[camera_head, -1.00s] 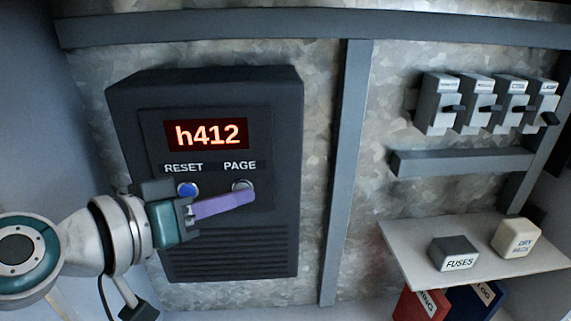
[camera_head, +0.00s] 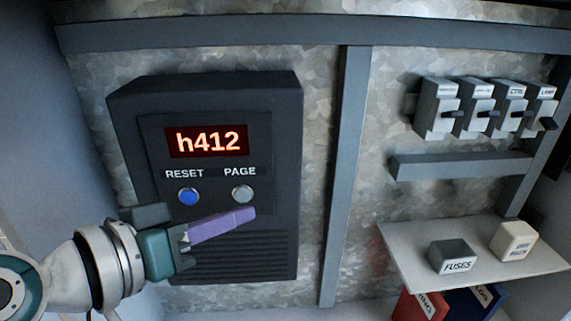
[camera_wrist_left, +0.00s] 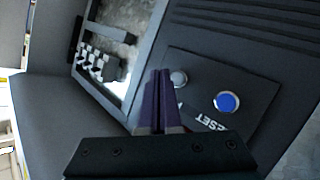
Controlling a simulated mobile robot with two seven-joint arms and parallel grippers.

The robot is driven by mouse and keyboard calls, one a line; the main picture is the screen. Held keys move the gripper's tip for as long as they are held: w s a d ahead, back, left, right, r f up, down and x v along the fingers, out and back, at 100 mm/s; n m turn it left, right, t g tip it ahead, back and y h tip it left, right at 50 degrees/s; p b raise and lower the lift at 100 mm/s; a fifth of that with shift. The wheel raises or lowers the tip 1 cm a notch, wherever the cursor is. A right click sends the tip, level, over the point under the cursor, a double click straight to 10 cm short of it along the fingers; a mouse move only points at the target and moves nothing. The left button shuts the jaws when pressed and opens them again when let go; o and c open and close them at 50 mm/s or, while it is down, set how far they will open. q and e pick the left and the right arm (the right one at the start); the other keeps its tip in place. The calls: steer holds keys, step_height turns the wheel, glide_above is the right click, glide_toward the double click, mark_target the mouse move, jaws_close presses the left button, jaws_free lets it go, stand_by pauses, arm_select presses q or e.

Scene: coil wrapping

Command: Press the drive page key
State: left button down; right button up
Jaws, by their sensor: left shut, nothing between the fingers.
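The black drive unit (camera_head: 285,125) is on the metal back panel, with a lit red display (camera_head: 207,141) reading "h412". Below the display are a blue key (camera_head: 188,196) labelled RESET and a grey key (camera_head: 242,194) labelled PAGE. My left gripper (camera_head: 253,213) is shut and empty, its purple fingers just below the PAGE key in the head view and apart from it in the picture. In the left wrist view the shut fingers (camera_wrist_left: 161,75) point up beside the grey PAGE key (camera_wrist_left: 179,77), with the blue RESET key (camera_wrist_left: 227,102) to the right. My right gripper is not in view.
Several breakers (camera_head: 437,107) with black levers are at the upper right. A shelf (camera_head: 415,262) at the lower right holds a dark FUSES box (camera_head: 453,254) and a cream box (camera_head: 514,240). Red (camera_head: 420,304) and blue (camera_head: 470,302) binders are below it.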

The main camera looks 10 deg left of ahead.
arm_select(q)
steer(key=s, duration=0.2)
steer(key=s+d, duration=0.1)
steer(key=shift+s+p, duration=0.35)
steer(key=shift+s, duration=0.05)
